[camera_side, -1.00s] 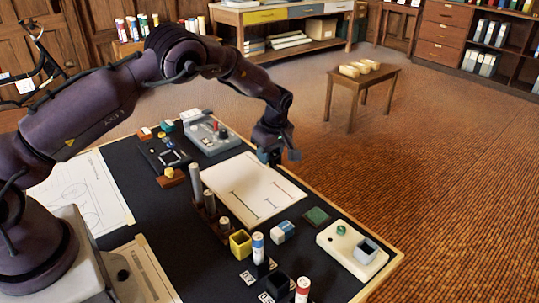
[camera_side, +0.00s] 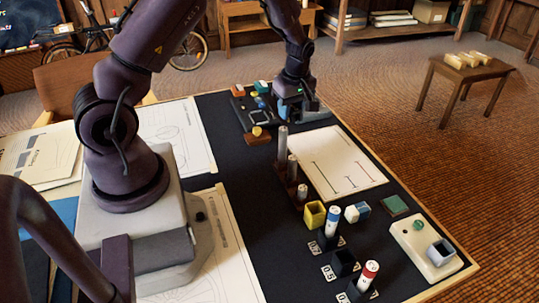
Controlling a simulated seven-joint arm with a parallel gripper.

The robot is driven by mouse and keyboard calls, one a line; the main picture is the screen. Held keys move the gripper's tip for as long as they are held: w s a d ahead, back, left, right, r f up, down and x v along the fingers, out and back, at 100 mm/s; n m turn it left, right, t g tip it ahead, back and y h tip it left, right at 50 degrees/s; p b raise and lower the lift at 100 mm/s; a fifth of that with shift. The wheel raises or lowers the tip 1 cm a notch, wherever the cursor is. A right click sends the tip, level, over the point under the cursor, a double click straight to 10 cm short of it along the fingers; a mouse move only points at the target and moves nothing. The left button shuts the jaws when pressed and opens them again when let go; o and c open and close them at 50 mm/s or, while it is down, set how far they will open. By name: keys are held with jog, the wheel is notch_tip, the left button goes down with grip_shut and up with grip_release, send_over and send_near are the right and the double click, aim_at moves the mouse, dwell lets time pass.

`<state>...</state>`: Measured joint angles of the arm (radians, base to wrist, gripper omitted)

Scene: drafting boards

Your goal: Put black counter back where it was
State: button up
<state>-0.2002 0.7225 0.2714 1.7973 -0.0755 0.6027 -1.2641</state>
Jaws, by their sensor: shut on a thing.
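My gripper (camera_side: 289,92) is at the back of the dark work mat (camera_side: 240,195), low over or beside a grey device (camera_side: 316,112). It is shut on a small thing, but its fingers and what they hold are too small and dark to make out. I cannot pick out the black counter anywhere on the mat. A dark board (camera_side: 249,116) lies just left of the gripper, with small red-and-white (camera_side: 238,91) and green-and-white (camera_side: 262,87) blocks behind it. My wrist partly covers the grey device.
A brown block with a yellow knob (camera_side: 257,134) stands in front of the dark board. Upright grey cylinders (camera_side: 282,142) stand in a brown rack beside a white drawing sheet (camera_side: 335,165). A yellow box (camera_side: 315,215), batteries (camera_side: 332,222) and a cream tray (camera_side: 425,250) fill the near right.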

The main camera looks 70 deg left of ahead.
jog(key=m, duration=0.1)
send_over(268, 155)
jog(key=f, duration=0.2)
notch_tip(268, 155, down, 4)
jog(key=shift+d+r+m, duration=0.15)
jog(key=shift+m, duration=0.25)
jog(key=shift+w+f, duration=0.1)
jog(key=shift+f, duration=2)
jog(key=shift+f, duration=0.15)
jog(key=shift+f, duration=0.3)
grip_shut()
jog(key=o, duration=1)
grip_release()
